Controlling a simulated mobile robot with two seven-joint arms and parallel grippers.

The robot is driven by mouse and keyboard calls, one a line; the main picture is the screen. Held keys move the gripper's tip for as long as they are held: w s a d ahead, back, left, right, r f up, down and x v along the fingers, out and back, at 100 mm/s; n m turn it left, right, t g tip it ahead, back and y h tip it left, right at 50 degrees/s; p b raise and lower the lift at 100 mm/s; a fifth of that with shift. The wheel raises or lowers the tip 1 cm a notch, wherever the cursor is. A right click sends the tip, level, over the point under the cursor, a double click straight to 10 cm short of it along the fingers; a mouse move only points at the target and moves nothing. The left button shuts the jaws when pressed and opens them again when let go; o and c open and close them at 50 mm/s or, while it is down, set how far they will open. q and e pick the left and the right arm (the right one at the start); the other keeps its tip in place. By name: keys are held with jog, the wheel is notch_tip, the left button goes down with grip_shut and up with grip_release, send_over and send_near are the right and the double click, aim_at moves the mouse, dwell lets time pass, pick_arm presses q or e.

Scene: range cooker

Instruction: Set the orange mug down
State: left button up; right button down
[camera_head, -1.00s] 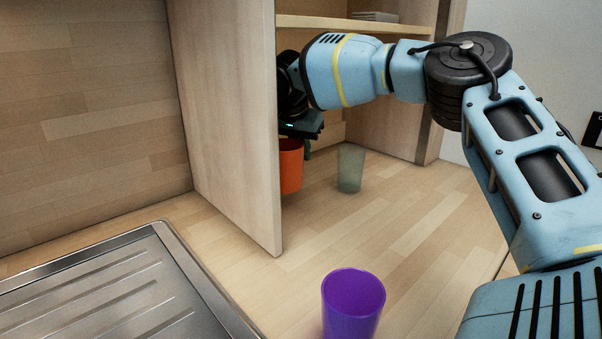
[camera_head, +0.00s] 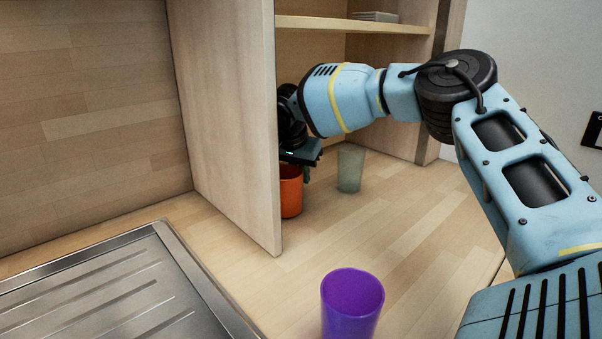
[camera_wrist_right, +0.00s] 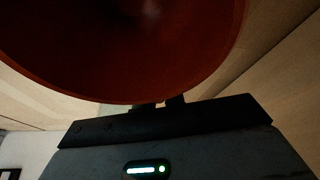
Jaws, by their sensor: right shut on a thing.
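The orange mug (camera_head: 291,197) is upright inside the cabinet, just right of its left side panel, which hides part of it. Its base is at or very close to the wooden counter; I cannot tell for sure that it touches. My right gripper (camera_head: 305,172) is shut on the mug near its rim, reaching in from the right. In the right wrist view the mug's dark red inside (camera_wrist_right: 130,45) fills the top of the picture, close against the gripper (camera_wrist_right: 168,104). My left gripper is not in view.
A greenish clear glass (camera_head: 350,168) stands right of the mug, inside the cabinet. A purple cup (camera_head: 351,305) stands on the counter in front. The cabinet side panel (camera_head: 228,130) is close on the left. A metal drainboard (camera_head: 100,295) lies front left. A shelf (camera_head: 350,25) is above.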

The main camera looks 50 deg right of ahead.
jog(key=shift+f, duration=0.1)
jog(key=c, duration=1.9)
grip_release()
jog(key=shift+f, duration=0.15)
jog(key=shift+c, duration=0.2)
jog(key=o, duration=0.4)
jog(key=shift+o, duration=0.2)
jog(key=shift+v, duration=4)
jog(key=shift+d, duration=0.1)
